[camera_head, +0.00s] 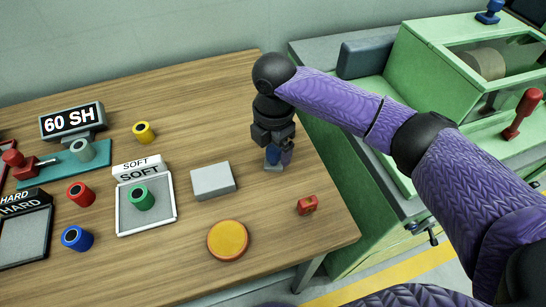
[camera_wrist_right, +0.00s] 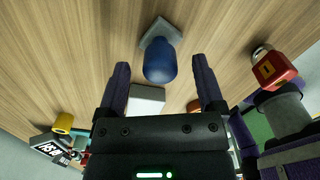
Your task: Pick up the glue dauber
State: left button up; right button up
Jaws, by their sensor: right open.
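A small tool with a rounded blue handle and a flat grey square foot, which looks like the glue dauber (camera_head: 272,156), stands on the wooden table near its right side. It also shows in the wrist view (camera_wrist_right: 160,64), at the top middle. My right gripper (camera_head: 281,153) is directly over it, pointing down, and partly hides it. In the wrist view the two purple fingers are apart, with the blue handle showing in line with the gap between them. I cannot tell whether they touch it. My left gripper is not in view.
A grey block (camera_head: 213,181), a yellow round disc (camera_head: 228,240) and a small red object (camera_head: 307,205) lie nearby on the table. Coloured rollers, SOFT and HARD trays and a 60 SH display (camera_head: 72,121) stand left. A green machine (camera_head: 440,60) stands right, beyond the table edge.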

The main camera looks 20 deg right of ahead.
aim_at(274, 148)
notch_tip(274, 148, down, 4)
jog(key=shift+r+b, duration=0.25)
jog(key=shift+b, duration=0.3)
jog(key=shift+r, duration=0.1)
jog(key=shift+c, duration=1)
jog(key=c, duration=0.9)
jog(key=shift+r, duration=0.2)
notch_tip(274, 148, up, 10)
jog(key=p, duration=0.4)
jog(key=shift+f, duration=0.15)
jog(key=o, duration=0.9)
jog(key=shift+c, duration=0.2)
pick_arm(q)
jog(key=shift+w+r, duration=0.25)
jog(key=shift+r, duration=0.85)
pick_arm(e)
jog(key=c, duration=0.6)
